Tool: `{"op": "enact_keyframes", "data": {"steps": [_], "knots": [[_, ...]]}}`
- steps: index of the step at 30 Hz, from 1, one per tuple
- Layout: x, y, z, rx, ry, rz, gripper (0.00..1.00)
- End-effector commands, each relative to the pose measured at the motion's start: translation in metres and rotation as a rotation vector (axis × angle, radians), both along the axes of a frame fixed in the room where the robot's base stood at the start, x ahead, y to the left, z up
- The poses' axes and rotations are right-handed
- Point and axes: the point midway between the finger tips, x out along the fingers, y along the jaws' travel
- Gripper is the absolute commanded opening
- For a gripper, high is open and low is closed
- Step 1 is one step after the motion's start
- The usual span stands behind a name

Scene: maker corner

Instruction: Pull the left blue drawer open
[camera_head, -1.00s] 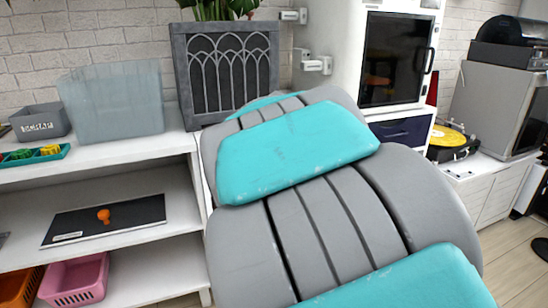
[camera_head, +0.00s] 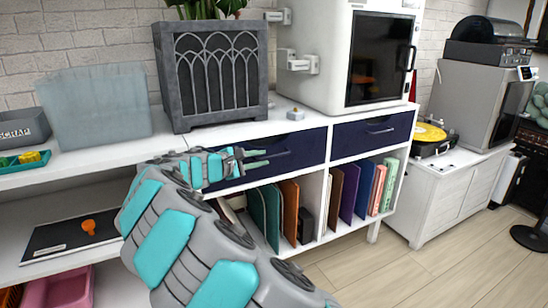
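The left blue drawer (camera_head: 305,143) is a dark navy front in the white cabinet, right of my gripper, and looks closed. Its left part is hidden behind my gripper and arm. A thin bar handle shows in part just beyond the fingertips. My gripper (camera_head: 258,158) is in front of the drawer's left half, with its two teal-tipped fingers apart and pointing right toward the handle. I cannot tell whether the fingers touch the handle or stand in front of it.
The right blue drawer (camera_head: 372,132) is closed beside it. Upright folders (camera_head: 348,190) fill the shelf below. A grey planter (camera_head: 213,75) and a white machine (camera_head: 335,60) stand on top. The floor (camera_head: 360,265) in front is clear at the right.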

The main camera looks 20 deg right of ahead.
Motion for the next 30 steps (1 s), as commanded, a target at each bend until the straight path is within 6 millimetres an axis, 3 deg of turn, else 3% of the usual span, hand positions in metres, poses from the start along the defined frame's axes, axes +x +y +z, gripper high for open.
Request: {"op": "enact_keyframes", "data": {"steps": [6, 12, 23, 30], "knots": [[0.01, -0.034, -0.006, 0.001, 0.0, -0.008, 0.25], [0.019, -0.055, -0.012, 0.002, 0.001, -0.006, 0.25], [0.021, -0.061, -0.014, 0.001, 0.0, -0.004, 0.25], [0.021, -0.061, -0.014, 0.002, 0.001, -0.005, 0.02]]}}
